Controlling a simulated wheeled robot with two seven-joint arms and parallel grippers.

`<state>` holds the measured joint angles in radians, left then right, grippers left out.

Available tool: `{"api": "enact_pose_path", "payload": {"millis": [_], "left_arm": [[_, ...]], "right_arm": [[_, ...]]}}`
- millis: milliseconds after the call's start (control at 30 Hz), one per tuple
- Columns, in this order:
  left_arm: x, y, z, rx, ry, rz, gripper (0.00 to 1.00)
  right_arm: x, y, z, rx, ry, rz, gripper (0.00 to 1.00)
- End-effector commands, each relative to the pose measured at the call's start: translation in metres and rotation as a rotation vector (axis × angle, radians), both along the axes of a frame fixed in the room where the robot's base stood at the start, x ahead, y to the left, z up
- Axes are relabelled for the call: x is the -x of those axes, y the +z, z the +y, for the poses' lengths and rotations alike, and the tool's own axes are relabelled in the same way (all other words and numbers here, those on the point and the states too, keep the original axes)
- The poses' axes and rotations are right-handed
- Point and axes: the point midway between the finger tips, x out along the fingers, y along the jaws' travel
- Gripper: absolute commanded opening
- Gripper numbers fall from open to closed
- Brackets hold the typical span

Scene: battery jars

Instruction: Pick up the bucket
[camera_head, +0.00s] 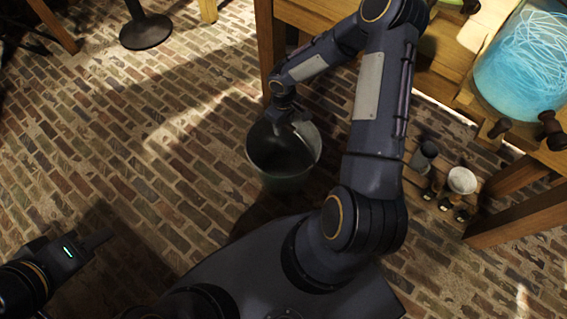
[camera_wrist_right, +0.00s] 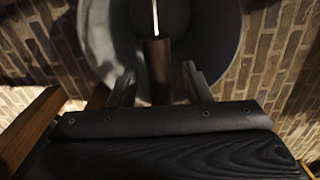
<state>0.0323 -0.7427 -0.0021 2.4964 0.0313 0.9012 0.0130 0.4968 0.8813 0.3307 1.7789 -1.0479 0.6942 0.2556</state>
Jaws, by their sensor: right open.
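The dark grey bucket (camera_head: 285,182) stands upright on the brick floor in the middle of the head view. Its grey wall also shows at the top of the right wrist view (camera_wrist_right: 215,38). My right gripper (camera_head: 290,115) reaches down at the bucket's far rim. In the right wrist view its two fingers (camera_wrist_right: 160,84) are apart, with the bucket's brown handle grip (camera_wrist_right: 158,68) and its thin wire between them. I cannot tell whether the fingers touch the grip. My left gripper (camera_head: 95,242) is low at the left, away from the bucket; its fingertips are too dark to read.
A wooden table (camera_head: 330,14) stands behind and right of the bucket, its leg (camera_head: 266,45) close by. A jar of blue liquid (camera_head: 520,65) sits at the right. Small cups (camera_head: 462,180) stand low at right.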

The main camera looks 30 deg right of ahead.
Motion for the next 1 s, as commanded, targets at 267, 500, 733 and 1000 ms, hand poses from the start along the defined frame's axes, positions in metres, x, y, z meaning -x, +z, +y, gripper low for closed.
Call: {"api": "enact_pose_path", "payload": {"millis": [267,500,733,1000], "left_arm": [[0.0000,-0.0050,0.0000,0.000,0.000,0.000,0.36],[0.0000,-0.0050,0.0000,0.000,0.000,0.000,0.36],[0.0000,-0.0050,0.0000,0.000,0.000,0.000,0.36],[0.0000,-0.0050,0.0000,0.000,0.000,0.000,0.36]], "right_arm": [[-0.0001,-0.0037,0.0000,0.000,0.001,-0.001,0.44],[0.0000,-0.0035,0.0000,0.000,0.000,0.000,0.44],[0.0000,-0.0036,0.0000,0.000,0.000,0.000,0.23],[0.0000,-0.0036,0.0000,0.000,0.000,0.000,0.00]]}}
